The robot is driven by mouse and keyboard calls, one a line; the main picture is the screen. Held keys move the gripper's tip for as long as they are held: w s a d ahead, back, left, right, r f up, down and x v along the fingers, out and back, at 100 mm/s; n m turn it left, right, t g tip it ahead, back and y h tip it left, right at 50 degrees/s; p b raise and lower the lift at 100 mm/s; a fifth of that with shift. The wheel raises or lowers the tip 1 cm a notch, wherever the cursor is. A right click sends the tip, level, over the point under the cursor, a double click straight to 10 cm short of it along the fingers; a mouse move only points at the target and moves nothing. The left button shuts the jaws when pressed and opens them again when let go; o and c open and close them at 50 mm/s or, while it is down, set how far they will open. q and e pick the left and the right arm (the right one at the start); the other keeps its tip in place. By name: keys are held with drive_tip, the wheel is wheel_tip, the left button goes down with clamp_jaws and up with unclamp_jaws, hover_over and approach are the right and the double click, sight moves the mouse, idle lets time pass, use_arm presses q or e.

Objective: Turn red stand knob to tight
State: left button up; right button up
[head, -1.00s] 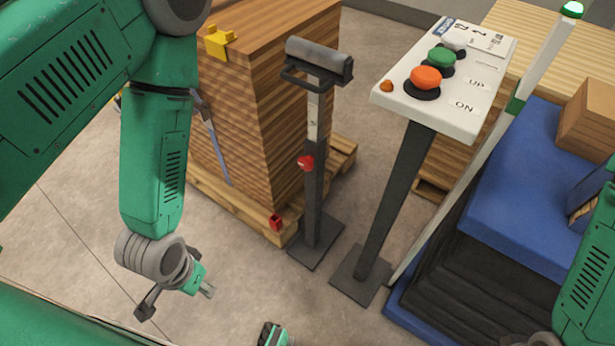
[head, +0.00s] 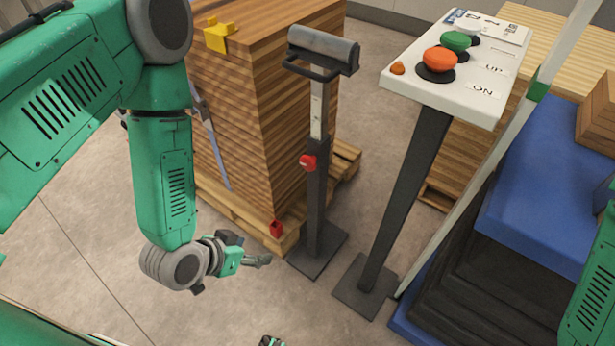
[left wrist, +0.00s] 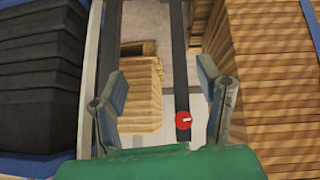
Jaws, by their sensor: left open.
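The red knob (head: 308,162) sits on the side of the dark upright of the roller stand (head: 318,200). In the left wrist view the red knob (left wrist: 183,120) shows between the fingers, nearer the right one, with a pale mark on its face. My left gripper (head: 262,261) is low and left of the stand's post, apart from the knob. Its two fingers stand apart with nothing between them in the left wrist view (left wrist: 165,95). A part of my right gripper (head: 270,341) may show at the bottom edge; its jaws cannot be made out.
A wood stack (head: 235,120) on a pallet (head: 240,222) stands behind and left of the stand. A control panel (head: 455,85) on a post (head: 405,200) stands to the right. A blue machine (head: 540,190) fills the right side. Floor is clear at the lower left.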

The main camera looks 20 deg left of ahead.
sight(306, 166)
use_arm(q)
drive_tip(key=w+d+r+t+h+b, duration=0.1)
drive_tip(key=w+t+b, duration=0.2)
drive_tip(key=w, duration=0.5)
drive_tip(key=w+d+r+t+h+b, duration=0.1)
drive_tip(key=w+d+t+b, duration=0.1)
drive_tip(key=w, duration=0.6)
drive_tip(key=w+d+r+m+t+h+b, duration=0.1)
drive_tip(key=w+d+t+b, duration=0.1)
drive_tip(key=w+t+b, duration=0.3)
drive_tip(key=shift+w+d+r+b, duration=0.15)
drive_tip(key=shift+w, duration=0.65)
drive_tip(key=shift+w+d+r+b, duration=0.1)
drive_tip(key=shift+w+r+b, duration=0.05)
drive_tip(key=shift+w, duration=0.65)
use_arm(e)
wheel_tip(306, 166, down, 13)
drive_tip(key=shift+r, duration=0.15)
use_arm(q)
drive_tip(key=shift+c, duration=0.4)
drive_tip(key=c, duration=1.1)
